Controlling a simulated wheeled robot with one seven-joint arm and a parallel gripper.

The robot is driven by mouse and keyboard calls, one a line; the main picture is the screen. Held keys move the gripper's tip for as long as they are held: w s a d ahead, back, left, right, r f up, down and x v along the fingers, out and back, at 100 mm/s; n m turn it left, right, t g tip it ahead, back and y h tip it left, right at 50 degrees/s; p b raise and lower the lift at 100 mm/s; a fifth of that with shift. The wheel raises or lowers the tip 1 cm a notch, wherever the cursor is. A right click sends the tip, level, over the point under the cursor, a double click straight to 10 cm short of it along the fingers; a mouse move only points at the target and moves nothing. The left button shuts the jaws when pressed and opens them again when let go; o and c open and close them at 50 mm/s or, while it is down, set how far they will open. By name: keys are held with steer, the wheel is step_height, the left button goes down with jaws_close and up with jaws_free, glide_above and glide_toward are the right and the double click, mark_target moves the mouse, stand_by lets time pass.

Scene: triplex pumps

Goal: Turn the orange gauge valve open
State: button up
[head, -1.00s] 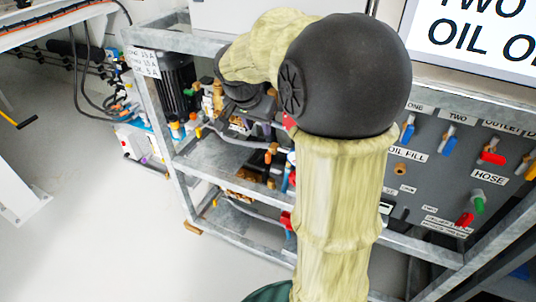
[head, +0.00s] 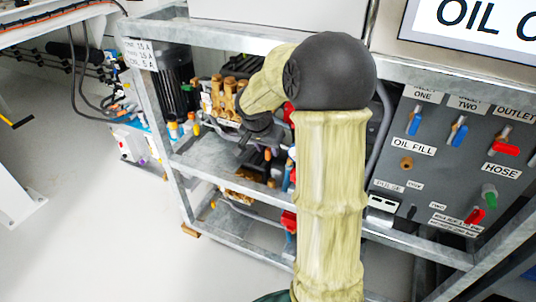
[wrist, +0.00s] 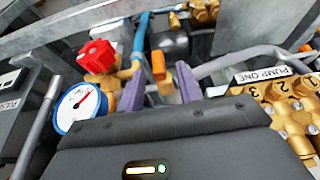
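In the wrist view an orange valve handle (wrist: 158,66) stands upright, just beyond and between the purple fingertips of my gripper (wrist: 161,76). The gripper is open, with a gap on both sides of the handle; I cannot tell how far the handle reaches between the fingers. A round gauge (wrist: 80,106) with a blue rim, white face and red needle is to the left of the gripper. In the head view the dark end of my arm (head: 259,126) reaches into the rack, and the fingertips are not clear there.
A red knob (wrist: 96,55) on brass fittings is left of the handle. Brass pump parts (wrist: 290,110) under a PUMP ONE label (wrist: 262,75) are on the right. The metal rack (head: 215,160) surrounds the arm. A grey valve panel (head: 430,150) stands at the right.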

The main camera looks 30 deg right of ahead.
steer(key=shift+x, duration=1.05)
jaws_close()
